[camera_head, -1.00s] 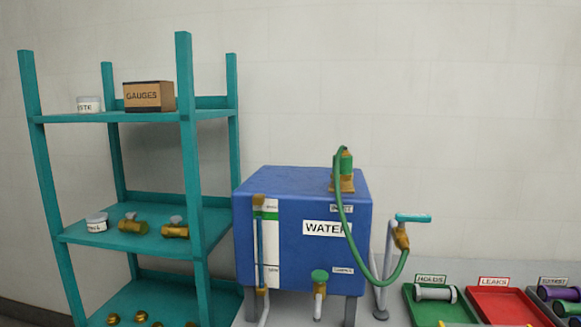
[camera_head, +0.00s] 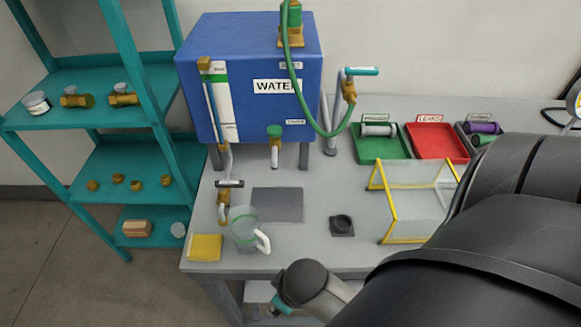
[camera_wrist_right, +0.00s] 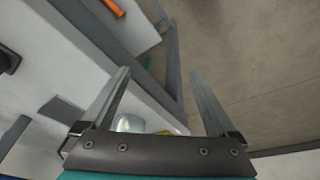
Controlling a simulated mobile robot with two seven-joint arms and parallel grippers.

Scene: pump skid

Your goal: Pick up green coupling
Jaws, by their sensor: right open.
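A green coupling (camera_head: 482,140) lies in the grey tray at the far right of the head view, below a purple coupling (camera_head: 482,127). My arm partly hides that tray. A grey coupling (camera_head: 379,130) lies in the green tray. My right gripper (camera_wrist_right: 158,73) is open and empty in the right wrist view, with its fingers spread over the bench's edge and the floor. In the head view my right arm comes in from the lower right, its end low near the bench's front edge, far from the green coupling. My left gripper is not in view.
A clear jug (camera_head: 244,228) and yellow sponge (camera_head: 205,247) stand at the bench's front left. A yellow-edged clear guard (camera_head: 408,190) stands before the red tray (camera_head: 437,143). The blue water tank (camera_head: 250,85) and its green hose are behind. A teal shelf (camera_head: 90,75) is left.

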